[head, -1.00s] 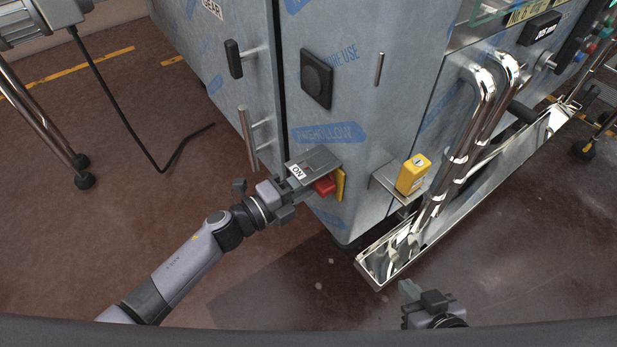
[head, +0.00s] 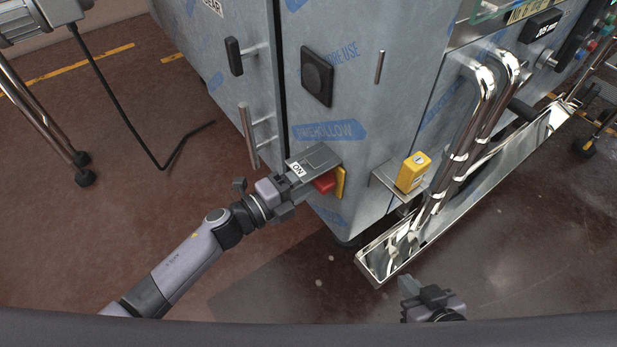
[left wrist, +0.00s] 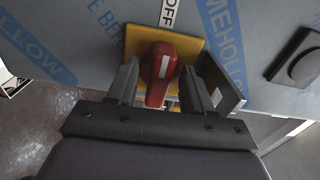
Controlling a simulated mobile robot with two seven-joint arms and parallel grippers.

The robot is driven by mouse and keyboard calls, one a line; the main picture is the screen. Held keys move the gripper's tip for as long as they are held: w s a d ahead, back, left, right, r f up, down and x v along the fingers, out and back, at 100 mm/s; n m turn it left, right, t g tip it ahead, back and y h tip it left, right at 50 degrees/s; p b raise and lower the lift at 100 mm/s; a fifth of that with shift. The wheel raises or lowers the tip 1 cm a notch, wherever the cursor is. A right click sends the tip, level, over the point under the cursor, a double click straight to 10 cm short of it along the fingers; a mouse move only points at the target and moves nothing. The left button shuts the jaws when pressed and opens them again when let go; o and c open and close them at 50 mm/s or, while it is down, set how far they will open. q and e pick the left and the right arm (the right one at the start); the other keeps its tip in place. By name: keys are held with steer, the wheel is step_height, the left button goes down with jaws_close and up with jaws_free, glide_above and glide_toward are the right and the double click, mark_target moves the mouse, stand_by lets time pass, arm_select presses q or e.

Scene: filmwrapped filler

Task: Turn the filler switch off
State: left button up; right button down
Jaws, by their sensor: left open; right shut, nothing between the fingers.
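The filler switch is a red rotary handle (head: 325,183) on a yellow plate (head: 341,184), low on the grey cabinet's corner face. A grey cover with an ON label (head: 297,169) sits beside and above it. In the left wrist view the red handle (left wrist: 158,72) has a white stripe, and an OFF label (left wrist: 169,12) is above the yellow plate (left wrist: 190,48). My left gripper (head: 298,187) is at the switch; in the wrist view its open fingers (left wrist: 160,85) stand on either side of the handle. My right gripper (head: 408,288) is shut and empty, low in the head view.
The film-wrapped cabinet (head: 350,100) has a black square knob (head: 317,78) and door handles (head: 249,135). A yellow button box (head: 412,172) stands on a small shelf. Shiny pipes (head: 472,130) and a steel tray (head: 480,190) are at right. Open floor lies at left.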

arm_select(q)
steer(key=v, duration=0.7)
steer(key=shift+p, duration=0.4)
steer(key=s+a+f+n+y, duration=0.4)
steer(key=s+a+n+y, duration=0.3)
steer(key=n, duration=0.6)
steer(key=s+a+f+n+y, duration=0.3)
steer(key=s+a+n+y, duration=0.4)
steer(key=n, duration=0.6)
step_height(320, 180, up, 12)
steer(key=s+h+p, duration=0.1)
steer(key=s+p, duration=0.1)
steer(key=p, duration=1.3)
steer(key=shift+r+h, duration=0.15)
steer(key=shift+h, duration=0.15)
